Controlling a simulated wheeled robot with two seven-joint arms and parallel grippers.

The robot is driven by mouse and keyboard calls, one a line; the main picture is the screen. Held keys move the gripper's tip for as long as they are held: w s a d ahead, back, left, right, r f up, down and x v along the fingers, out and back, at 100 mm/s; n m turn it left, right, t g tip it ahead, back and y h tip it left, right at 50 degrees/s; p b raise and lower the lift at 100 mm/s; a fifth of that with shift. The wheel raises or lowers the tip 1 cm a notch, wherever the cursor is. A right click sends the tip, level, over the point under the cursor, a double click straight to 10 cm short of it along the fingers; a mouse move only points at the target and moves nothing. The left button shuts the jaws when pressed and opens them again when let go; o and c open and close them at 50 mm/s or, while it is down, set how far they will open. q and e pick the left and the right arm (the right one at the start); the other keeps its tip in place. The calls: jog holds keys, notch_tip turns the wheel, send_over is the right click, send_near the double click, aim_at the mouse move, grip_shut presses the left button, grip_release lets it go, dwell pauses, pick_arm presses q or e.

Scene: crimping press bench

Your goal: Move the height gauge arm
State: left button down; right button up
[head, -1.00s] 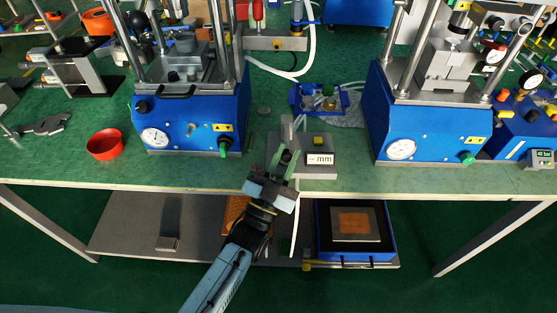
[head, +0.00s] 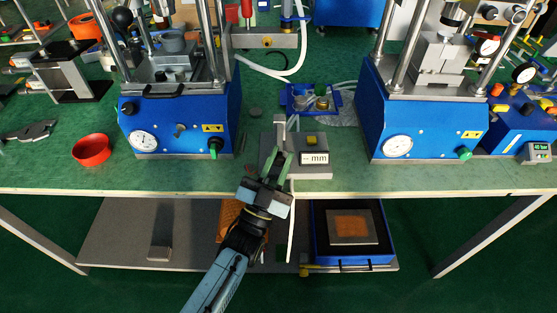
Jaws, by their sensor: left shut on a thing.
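The height gauge (head: 295,168) is a grey block near the bench's front edge. It has a small display reading "-- mm", a yellow button and a grey upright (head: 280,128) at its left. My left gripper (head: 281,156) has pale green fingers and is in front of the upright, at the gauge's left side. Its fingers are shut on the height gauge arm, which they mostly hide. My right gripper is not in view.
Blue presses stand on the left (head: 178,133) and right (head: 425,120) of the gauge. A blue tray with small parts (head: 303,106) lies behind it. A red bowl (head: 91,150) is at the left. The bench front between bowl and gauge is mostly clear.

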pick_arm(q)
jog(key=shift+f, duration=0.35)
jog(key=c, duration=1.5)
grip_release()
jog(key=shift+d, duration=0.1)
jog(key=shift+o, duration=0.8)
jog(key=shift+r, duration=0.15)
jog(key=v, duration=1.3)
jog(key=shift+s, duration=0.1)
